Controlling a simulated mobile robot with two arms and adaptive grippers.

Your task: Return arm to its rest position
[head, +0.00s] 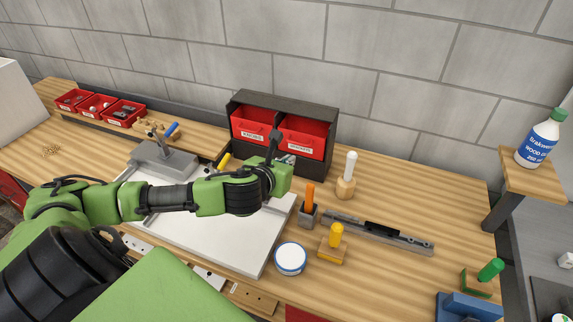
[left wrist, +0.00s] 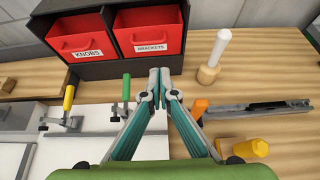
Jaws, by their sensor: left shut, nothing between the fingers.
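My left arm (head: 170,200) reaches in from the left, across the white board (head: 225,236) on the wooden bench. My left gripper (head: 277,140) is raised in front of the red bracket bin (head: 303,138). In the left wrist view its teal fingers (left wrist: 158,82) meet at the tips, with nothing between them. The white board lies flat under the arm, partly hidden by it. A yellow-handled clamp (left wrist: 68,105) and a green-handled clamp (left wrist: 126,90) stand at the board's far edge. My right gripper does not show.
A black rack holds the knobs bin (head: 251,127) and the bracket bin. A metal rail (head: 400,238) lies to the right.

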